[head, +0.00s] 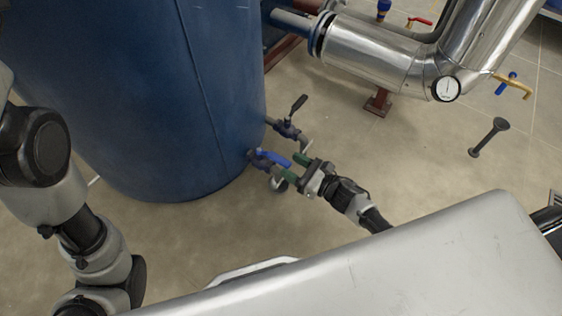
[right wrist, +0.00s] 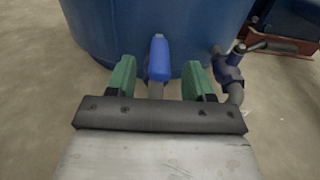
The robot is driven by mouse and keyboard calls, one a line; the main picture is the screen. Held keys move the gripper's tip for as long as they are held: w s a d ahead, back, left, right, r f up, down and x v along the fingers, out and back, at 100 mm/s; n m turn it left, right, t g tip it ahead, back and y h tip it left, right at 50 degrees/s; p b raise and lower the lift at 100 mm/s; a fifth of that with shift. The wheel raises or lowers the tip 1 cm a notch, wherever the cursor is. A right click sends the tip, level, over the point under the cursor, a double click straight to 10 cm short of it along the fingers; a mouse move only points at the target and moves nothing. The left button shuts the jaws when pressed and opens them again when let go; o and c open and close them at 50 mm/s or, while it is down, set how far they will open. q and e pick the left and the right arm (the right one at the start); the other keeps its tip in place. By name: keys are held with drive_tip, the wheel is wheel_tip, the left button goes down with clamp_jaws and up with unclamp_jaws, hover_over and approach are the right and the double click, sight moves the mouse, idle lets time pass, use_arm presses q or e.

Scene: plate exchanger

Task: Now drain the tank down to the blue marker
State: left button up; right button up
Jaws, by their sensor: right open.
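The blue tank (head: 150,95) stands at the left in the head view, and its lower wall (right wrist: 120,30) fills the top of the right wrist view. A valve with a blue lever (head: 272,157) sits low on its side. My right gripper (head: 294,168) is open at this lever. In the right wrist view the blue lever (right wrist: 158,60) stands between the two green fingers of the gripper (right wrist: 158,80), with a gap on each side. I see no blue level marker on the tank. My left arm shows at the left, but its gripper is out of view.
A second valve with a dark lever (head: 289,118) sits close by on the tank; it also shows in the right wrist view (right wrist: 229,68). Shiny pipes (head: 375,55) with a gauge (head: 446,89) run at the upper right. A dark post (head: 488,137) stands on open floor.

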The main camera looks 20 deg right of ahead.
sight(281, 159)
drive_tip(key=shift+b+x, duration=0.55)
drive_tip(key=shift+x, duration=1.65)
drive_tip(key=shift+c, duration=0.3)
drive_tip(key=shift+d, duration=0.1)
clamp_jaws()
